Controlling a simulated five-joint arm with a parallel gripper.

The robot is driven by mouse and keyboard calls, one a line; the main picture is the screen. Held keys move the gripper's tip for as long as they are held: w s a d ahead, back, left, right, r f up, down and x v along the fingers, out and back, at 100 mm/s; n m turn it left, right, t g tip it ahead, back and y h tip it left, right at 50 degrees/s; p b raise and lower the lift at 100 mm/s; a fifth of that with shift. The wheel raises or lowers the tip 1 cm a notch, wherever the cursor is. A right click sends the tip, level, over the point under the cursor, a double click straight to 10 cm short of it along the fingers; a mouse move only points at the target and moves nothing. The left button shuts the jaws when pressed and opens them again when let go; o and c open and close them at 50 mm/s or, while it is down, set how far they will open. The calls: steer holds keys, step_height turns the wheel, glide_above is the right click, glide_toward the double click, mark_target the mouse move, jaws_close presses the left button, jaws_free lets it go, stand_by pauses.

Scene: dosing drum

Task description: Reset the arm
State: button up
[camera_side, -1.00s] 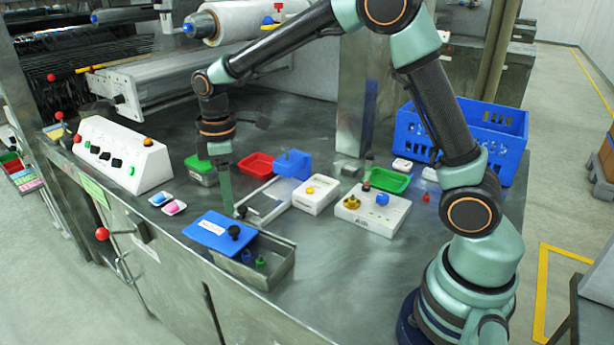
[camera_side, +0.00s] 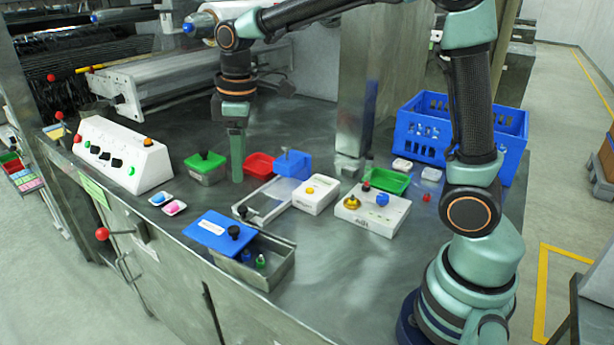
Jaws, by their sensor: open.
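My gripper (camera_side: 237,178) hangs pointing down above the metal table (camera_side: 330,275), between the green-lidded box (camera_side: 206,167) and the red tray (camera_side: 260,165). It appears empty, with nothing seen between its fingers. The fingers overlap in this view, so the gap between them is hard to see. My arm reaches over the table from its base at the lower right.
A metal box (camera_side: 270,270) with a blue lid (camera_side: 221,232) partly across it stands at the front. White button boxes (camera_side: 372,212) (camera_side: 317,195), a blue block (camera_side: 293,165), a green tray (camera_side: 387,180) and a blue crate (camera_side: 505,150) stand around. A metal post (camera_side: 357,100) rises behind.

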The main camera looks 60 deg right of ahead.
steer(key=s+d+r+m+t, duration=0.1)
steer(key=s+d+m+t, duration=0.1)
steer(key=s+m, duration=0.2)
steer(key=s+d+r+m+t, duration=0.1)
steer(key=s+m, duration=0.3)
steer(key=s, duration=0.5)
steer(key=shift+s+d+r+t, duration=0.25)
steer(key=shift+d+t, duration=0.45)
steer(key=shift+d, duration=0.2)
